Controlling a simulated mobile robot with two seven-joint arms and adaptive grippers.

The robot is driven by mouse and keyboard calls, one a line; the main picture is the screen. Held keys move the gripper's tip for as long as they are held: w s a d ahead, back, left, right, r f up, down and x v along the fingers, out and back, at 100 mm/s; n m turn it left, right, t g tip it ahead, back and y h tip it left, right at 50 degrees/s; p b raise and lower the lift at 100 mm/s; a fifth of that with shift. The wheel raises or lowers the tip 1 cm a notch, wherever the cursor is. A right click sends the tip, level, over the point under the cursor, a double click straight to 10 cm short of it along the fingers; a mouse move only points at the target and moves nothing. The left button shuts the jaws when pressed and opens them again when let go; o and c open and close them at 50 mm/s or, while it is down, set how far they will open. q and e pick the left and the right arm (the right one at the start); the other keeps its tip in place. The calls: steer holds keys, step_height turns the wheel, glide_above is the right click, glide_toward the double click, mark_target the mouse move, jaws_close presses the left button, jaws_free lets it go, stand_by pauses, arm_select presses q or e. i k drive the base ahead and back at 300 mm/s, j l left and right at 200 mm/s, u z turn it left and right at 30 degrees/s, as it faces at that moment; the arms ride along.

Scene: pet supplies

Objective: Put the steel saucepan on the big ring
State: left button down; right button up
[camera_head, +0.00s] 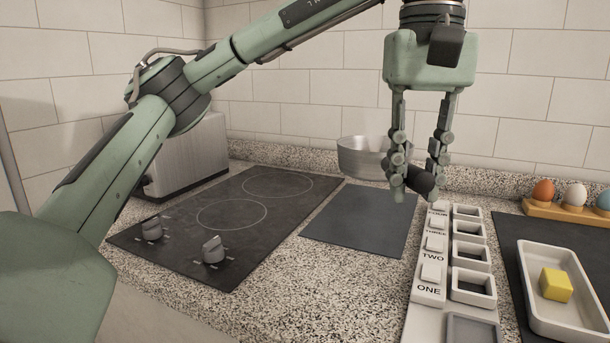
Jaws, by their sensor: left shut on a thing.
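The steel saucepan (362,158) is at the back of the counter, beyond the dark mat, and to the right of the hob (178,232). Its dark handle (421,181) points toward the front right. My left gripper (418,188) points down and is shut on this handle. I cannot tell whether the pan's base touches the counter. The hob has two outlined rings: a back one (278,195), which looks the larger for its distance, and a front one (231,228). Both are bare. My right gripper is out of view.
A dark mat (360,222) lies bare right of the hob. Two knobs (213,249) stand up at the hob's front. A metal appliance (188,158) stands behind left. A labelled holder (430,291), a white tray (537,265) with a yellow block and an egg rack (559,211) are right.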

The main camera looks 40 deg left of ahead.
mark_target(273, 196)
steer(key=k+j, duration=0.2)
steer(key=j, duration=0.2)
steer(key=k+j, duration=0.15)
steer(key=j, duration=0.25)
steer(key=k+j, duration=0.2)
steer(key=j, duration=0.2)
steer(key=i+j, duration=0.1)
steer(key=j, duration=0.15)
steer(key=j+z, duration=0.1)
steer(key=j, duration=0.2)
steer(key=i, duration=0.2)
